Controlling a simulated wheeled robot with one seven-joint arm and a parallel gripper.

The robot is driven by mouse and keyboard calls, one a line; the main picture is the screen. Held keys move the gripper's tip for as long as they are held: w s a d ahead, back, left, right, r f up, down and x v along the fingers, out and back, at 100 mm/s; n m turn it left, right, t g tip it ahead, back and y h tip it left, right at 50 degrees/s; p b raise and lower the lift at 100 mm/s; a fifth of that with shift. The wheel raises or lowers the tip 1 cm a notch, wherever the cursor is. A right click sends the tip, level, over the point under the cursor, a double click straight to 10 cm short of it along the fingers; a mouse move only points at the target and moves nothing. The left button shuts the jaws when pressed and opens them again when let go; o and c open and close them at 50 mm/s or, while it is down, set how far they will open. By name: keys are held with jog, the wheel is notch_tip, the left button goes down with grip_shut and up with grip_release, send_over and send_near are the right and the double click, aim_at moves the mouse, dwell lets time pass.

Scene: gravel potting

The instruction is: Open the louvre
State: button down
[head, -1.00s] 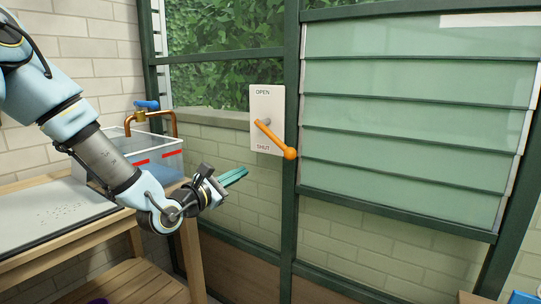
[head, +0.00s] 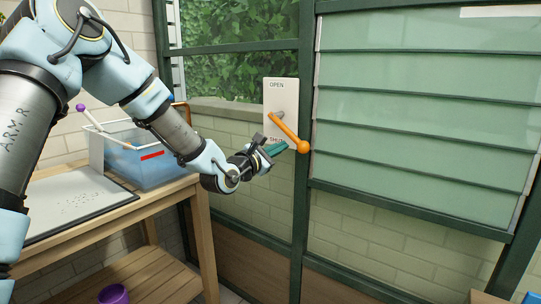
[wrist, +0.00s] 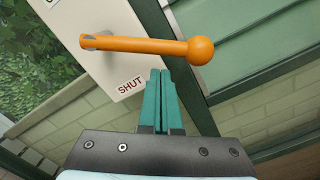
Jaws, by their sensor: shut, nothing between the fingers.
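The louvre (head: 420,105) is a stack of pale green slats lying flat against each other in a dark green frame. An orange lever (head: 289,130) with a ball end is mounted on a white plate (head: 281,93) marked OPEN at the top and SHUT at the bottom. The lever slants down to the right, its ball near the SHUT end. My gripper (head: 281,147) has its teal fingers shut and empty, just below and left of the ball. In the wrist view the lever (wrist: 150,46) crosses just beyond the fingertips (wrist: 160,75); I cannot tell whether they touch.
A wooden bench (head: 120,218) stands at the left with a grey board (head: 70,203) and a clear blue-tinted tank (head: 138,160) on it. A purple pot (head: 113,294) is on the lower shelf. Dark green window posts (head: 303,200) run beside the plate.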

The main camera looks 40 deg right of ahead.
jog(key=shift+s+d+r, duration=0.15)
jog(key=shift+s+r, duration=0.1)
jog(key=shift+r, duration=0.15)
jog(key=shift+r, duration=0.1)
jog(key=shift+s+r+n+p, duration=0.1)
jog(key=shift+s+n+p, duration=0.1)
jog(key=shift+n+p, duration=0.25)
